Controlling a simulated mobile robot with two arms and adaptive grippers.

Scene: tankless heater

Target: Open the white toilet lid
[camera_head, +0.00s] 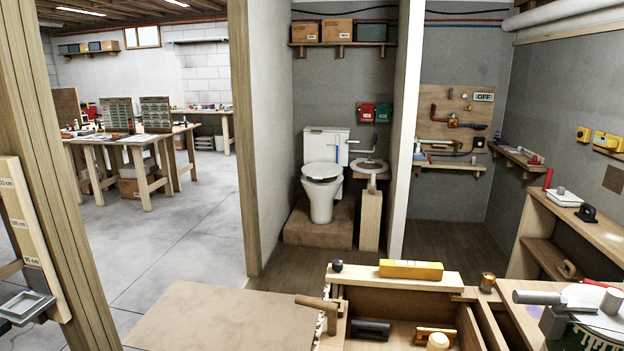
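The white toilet (322,205) stands in the narrow stall in the middle of the head view, well away from me. Its white lid (322,170) appears to lie down flat over the bowl, with a dark line along its front edge. The white tank (322,146) rises behind the lid. A blue upright piece (337,156) shows at the tank's right front. Neither of my grippers is in view.
The toilet sits on a brown raised step (305,230). A wooden post (370,222) stands at its right. A workbench with a yellow block (411,269) and a brown board (215,325) fill the near foreground. Grey floor (190,245) is open at left, beyond the partition.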

